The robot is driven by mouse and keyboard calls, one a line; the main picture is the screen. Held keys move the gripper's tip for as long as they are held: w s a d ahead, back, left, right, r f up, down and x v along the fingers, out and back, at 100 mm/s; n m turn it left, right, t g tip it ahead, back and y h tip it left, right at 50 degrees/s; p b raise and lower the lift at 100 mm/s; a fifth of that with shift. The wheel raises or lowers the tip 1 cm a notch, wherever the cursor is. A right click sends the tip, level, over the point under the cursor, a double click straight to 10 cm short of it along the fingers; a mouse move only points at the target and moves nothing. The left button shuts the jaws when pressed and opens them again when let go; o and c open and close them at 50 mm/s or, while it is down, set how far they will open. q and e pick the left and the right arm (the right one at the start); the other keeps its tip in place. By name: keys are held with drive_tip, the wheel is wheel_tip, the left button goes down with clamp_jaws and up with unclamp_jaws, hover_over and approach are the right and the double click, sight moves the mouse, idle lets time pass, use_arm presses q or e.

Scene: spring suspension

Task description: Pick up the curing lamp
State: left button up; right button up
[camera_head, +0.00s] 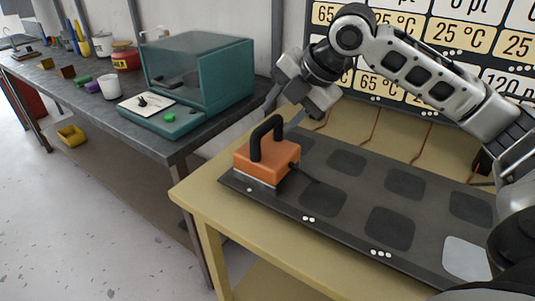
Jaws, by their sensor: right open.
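The curing lamp (265,158) appears to be the orange box-shaped device with a black arched handle. It sits at the left end of the dark mat on the yellow table. My right gripper (285,112) is above and just behind it, with its fingers apart and pointing down toward the handle. One finger shows left of the handle's top and the other to its right. I cannot tell whether the fingers touch the handle. My left gripper is not in view.
The dark mat (325,205) has several darker square pads and one pale pad (466,259). A grey bench (150,141) at left holds a teal machine (205,73), a white cup (109,87) and small containers. A yellow bin (71,135) lies below. A sign board stands behind the table.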

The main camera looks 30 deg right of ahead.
sight(269, 124)
drive_tip(key=x, duration=0.5)
drive_tip(key=shift+a, duration=0.4)
drive_tip(key=shift+s, duration=0.1)
clamp_jaws()
idle(0.9)
